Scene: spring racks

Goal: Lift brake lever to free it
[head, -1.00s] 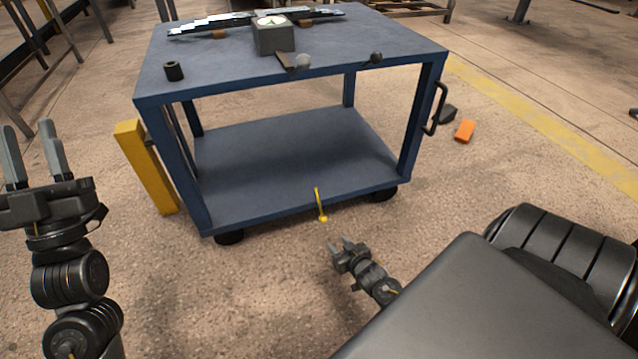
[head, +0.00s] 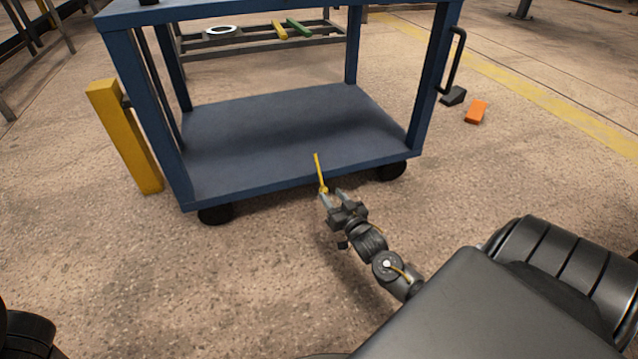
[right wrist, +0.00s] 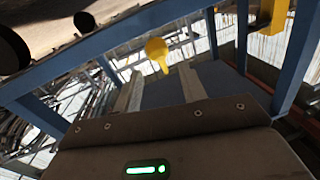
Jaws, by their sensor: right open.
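The brake lever (head: 320,172) is a thin yellow bar at the front lower edge of the blue cart, with a yellow knob at its lower end. My right gripper (head: 332,196) is open, with its fingertips close to the knob. In the right wrist view the yellow knob (right wrist: 157,50) appears between and just beyond the open fingers (right wrist: 161,74). I cannot tell whether a finger touches it. My left gripper is out of view.
The blue cart (head: 270,135) stands on dark wheels, its lower shelf bare. A yellow post (head: 125,135) stands at its left. An orange block (head: 476,111) and a dark wedge (head: 453,96) lie at right. The floor in front of the cart is clear.

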